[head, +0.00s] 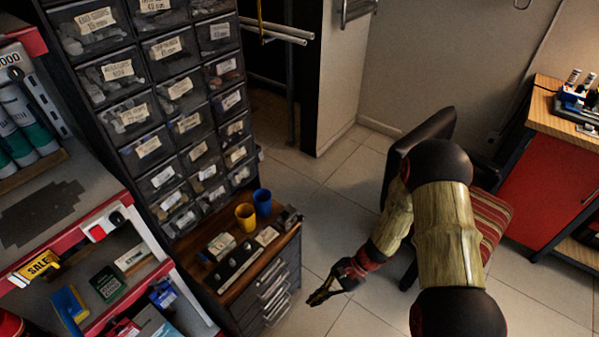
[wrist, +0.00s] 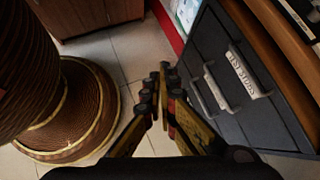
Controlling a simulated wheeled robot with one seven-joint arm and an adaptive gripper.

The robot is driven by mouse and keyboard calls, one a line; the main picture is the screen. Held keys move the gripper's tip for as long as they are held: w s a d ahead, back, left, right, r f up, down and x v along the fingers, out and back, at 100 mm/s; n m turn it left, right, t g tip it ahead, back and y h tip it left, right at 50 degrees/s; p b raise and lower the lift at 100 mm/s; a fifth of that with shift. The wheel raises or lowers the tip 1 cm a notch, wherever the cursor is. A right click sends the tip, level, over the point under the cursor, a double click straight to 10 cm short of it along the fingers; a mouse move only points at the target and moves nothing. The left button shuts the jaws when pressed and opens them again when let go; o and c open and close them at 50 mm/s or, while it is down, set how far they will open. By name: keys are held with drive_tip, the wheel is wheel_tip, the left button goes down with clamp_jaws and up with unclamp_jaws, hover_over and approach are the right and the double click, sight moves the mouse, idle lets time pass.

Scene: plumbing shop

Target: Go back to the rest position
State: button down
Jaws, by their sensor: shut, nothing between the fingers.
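My gripper (head: 322,293) hangs in the air over the tiled floor, to the right of the small drawer cabinet (head: 270,300) in the head view. In the wrist view its two fingers (wrist: 163,88) come together at the tips, with nothing held between them. My arm reaches down to it from the right, in front of the chair. The dark drawer fronts (wrist: 225,95) of the cabinet stand close on the right in the wrist view, apart from the fingers.
A yellow cup (head: 245,216) and a blue cup (head: 263,202) stand on the wooden cabinet top, below labelled bins (head: 148,145). Store shelves (head: 120,215) are on the left. A chair with a striped seat (head: 492,222) and a red workbench (head: 545,180) are on the right. Floor between is clear.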

drive_tip(key=s+d+r+n+t+h, duration=0.3)
drive_tip(key=d+r, duration=0.1)
drive_tip(key=r, duration=1.1)
drive_tip(key=s+d+r+n+t+h+p, duration=0.1)
drive_tip(key=s+d+r+n+t+h, duration=0.1)
drive_tip(key=r, duration=1.3)
drive_tip(key=s+d+r+n+t+h+p, duration=0.1)
drive_tip(key=s+d+r+n+t+h, duration=0.2)
drive_tip(key=r, duration=1.2)
drive_tip(key=s+d+n+t, duration=0.1)
drive_tip(key=s+d+n, duration=0.1)
drive_tip(key=d+n, duration=0.1)
drive_tip(key=shift+d+h, duration=0.3)
drive_tip(key=shift+d, duration=0.6)
drive_tip(key=shift+s, duration=0.1)
